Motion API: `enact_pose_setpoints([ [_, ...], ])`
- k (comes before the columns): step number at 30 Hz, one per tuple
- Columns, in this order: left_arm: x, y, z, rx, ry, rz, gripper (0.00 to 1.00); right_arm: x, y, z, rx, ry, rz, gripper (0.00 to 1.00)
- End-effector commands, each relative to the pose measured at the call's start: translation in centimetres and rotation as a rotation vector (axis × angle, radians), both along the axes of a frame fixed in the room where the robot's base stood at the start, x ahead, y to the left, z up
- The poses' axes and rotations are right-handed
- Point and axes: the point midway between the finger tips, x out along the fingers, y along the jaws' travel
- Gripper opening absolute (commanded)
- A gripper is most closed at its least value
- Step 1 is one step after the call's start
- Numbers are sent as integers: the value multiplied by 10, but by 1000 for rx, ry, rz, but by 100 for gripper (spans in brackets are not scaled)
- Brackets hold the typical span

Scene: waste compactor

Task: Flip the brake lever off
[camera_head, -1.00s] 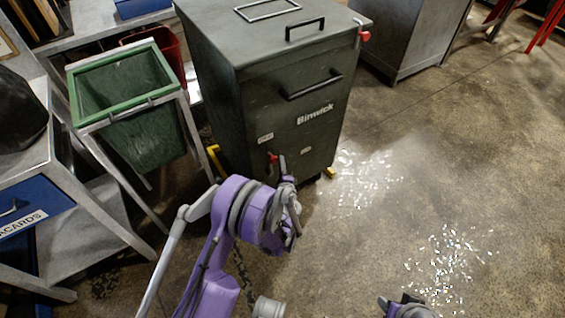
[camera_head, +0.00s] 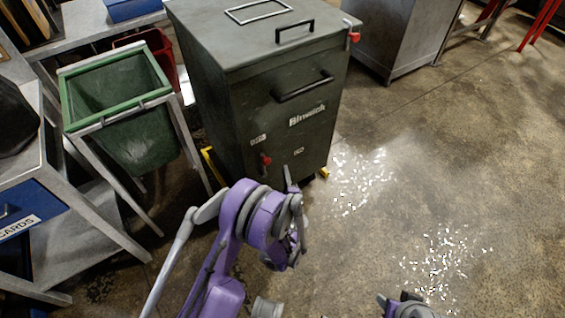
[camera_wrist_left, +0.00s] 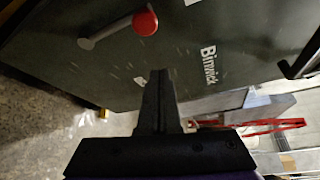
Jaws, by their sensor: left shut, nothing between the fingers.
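The brake lever, with a red knob (camera_head: 265,159), is low on the front of the dark green Binwick compactor (camera_head: 283,112). In the left wrist view the lever shows as a grey bar (camera_wrist_left: 105,32) with a round red knob (camera_wrist_left: 145,22) at its end. My left gripper (camera_head: 288,172) is in front of the compactor's lower front, to the right of the red knob and apart from it in the head view. In the wrist view its fingers (camera_wrist_left: 160,78) are shut together and empty, pointing at the panel below the knob. My right gripper (camera_head: 384,300) shows only partly at the bottom edge.
A green bin (camera_head: 125,115) in a metal frame stands left of the compactor. A yellow piece (camera_head: 212,165) is at the compactor's lower left. A red-tipped latch (camera_head: 353,37) is at its top right. Shiny scraps (camera_head: 445,262) lie on the open floor to the right.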

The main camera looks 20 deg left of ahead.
Motion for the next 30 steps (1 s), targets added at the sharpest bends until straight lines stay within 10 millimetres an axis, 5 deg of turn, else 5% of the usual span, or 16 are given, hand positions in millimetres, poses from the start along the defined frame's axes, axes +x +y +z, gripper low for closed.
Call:
enact_pose_setpoints([
  [9, -36, -18, -3, 0, 0, -2, 0, 0, 0, 2, 0, -1, 0, 50],
  [30, -38, -16, 0, -16, 3, 8, 0, 0, 0, 2, 0, -1, 0, 50],
])
